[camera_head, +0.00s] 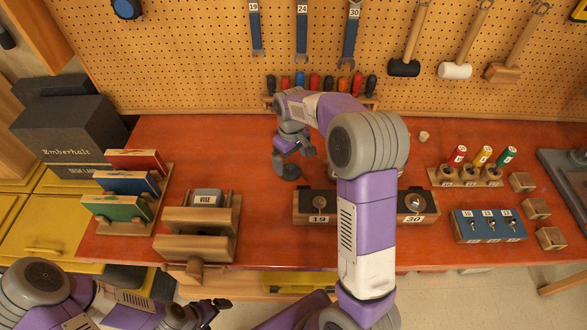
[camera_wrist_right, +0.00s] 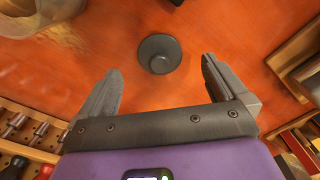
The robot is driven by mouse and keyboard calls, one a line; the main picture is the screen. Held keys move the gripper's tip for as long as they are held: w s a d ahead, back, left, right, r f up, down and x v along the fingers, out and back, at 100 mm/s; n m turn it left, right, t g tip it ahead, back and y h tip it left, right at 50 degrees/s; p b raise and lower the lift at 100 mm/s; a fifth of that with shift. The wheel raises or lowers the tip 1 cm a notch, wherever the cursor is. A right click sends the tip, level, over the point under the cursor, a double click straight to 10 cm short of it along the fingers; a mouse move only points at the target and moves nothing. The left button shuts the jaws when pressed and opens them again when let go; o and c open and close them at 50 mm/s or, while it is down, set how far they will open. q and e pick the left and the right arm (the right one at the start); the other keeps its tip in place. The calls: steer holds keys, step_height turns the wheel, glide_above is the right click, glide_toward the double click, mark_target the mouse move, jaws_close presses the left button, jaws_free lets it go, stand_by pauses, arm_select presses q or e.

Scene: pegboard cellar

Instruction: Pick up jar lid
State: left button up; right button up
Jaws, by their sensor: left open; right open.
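A dark grey round lid (camera_head: 289,171) lies on the red-orange bench top, just below my right gripper. In the right wrist view the lid (camera_wrist_right: 159,54) lies flat ahead of the fingers, roughly centred in the gap and apart from both. My right gripper (camera_head: 294,154) is open and empty, above the bench near the screwdriver rack; its two fingers (camera_wrist_right: 160,85) stand wide apart in the wrist view. My left gripper (camera_head: 214,306) is open at the bottom of the head view, in front of the bench edge and far from the lid.
A wooden vise (camera_head: 195,220) and coloured cases in a rack (camera_head: 130,228) stand to the left. A screwdriver rack (camera_head: 360,101) is behind. Wooden blocks numbered 19 (camera_head: 318,219) and 30 (camera_head: 415,218) stand at the front, partly behind my right arm. Bench around the lid is clear.

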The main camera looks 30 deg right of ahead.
mark_target(290, 166)
steer(key=f, duration=0.5)
steer(key=shift+w+b, duration=0.3)
steer(key=shift+b, duration=0.1)
steer(key=c, duration=1.1)
